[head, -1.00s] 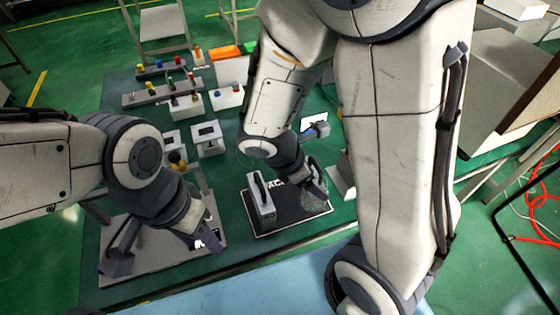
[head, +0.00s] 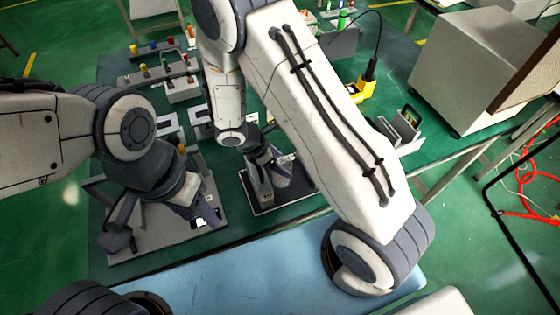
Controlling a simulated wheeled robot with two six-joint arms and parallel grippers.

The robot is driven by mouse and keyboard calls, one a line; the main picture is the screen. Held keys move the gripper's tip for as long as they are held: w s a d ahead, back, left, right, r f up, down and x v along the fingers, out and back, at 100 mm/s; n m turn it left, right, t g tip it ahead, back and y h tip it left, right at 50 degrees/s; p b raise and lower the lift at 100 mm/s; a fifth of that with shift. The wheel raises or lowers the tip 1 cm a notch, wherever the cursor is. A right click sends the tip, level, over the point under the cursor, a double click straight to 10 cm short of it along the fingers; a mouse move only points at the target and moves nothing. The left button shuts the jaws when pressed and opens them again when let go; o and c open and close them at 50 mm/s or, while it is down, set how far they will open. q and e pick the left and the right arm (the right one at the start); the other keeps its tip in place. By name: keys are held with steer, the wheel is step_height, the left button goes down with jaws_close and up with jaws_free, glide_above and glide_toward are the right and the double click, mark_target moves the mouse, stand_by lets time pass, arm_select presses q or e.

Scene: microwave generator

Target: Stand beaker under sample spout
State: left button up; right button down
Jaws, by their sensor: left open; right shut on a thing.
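My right gripper (head: 275,170) reaches down over a black mat (head: 290,197) on the green bench, close to a grey upright block (head: 258,186) on that mat. It is shut on what looks like the beaker, a small greyish, see-through shape (head: 281,179) largely hidden by the fingers. My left gripper (head: 160,228) is open and empty, low over a pale base plate (head: 135,247) at the left front. A yellow and black knob (head: 182,150) stands behind it. I cannot clearly make out the sample spout.
Button and lamp panels (head: 155,74) stand at the back left. A yellow device (head: 362,89) with a black plug and a grey slotted holder (head: 403,126) are at the right. A large grey cabinet (head: 470,65) stands beyond. The blue surface (head: 230,285) in front is mostly clear.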

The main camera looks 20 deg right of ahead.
steer(key=shift+f, duration=0.2)
jaws_free()
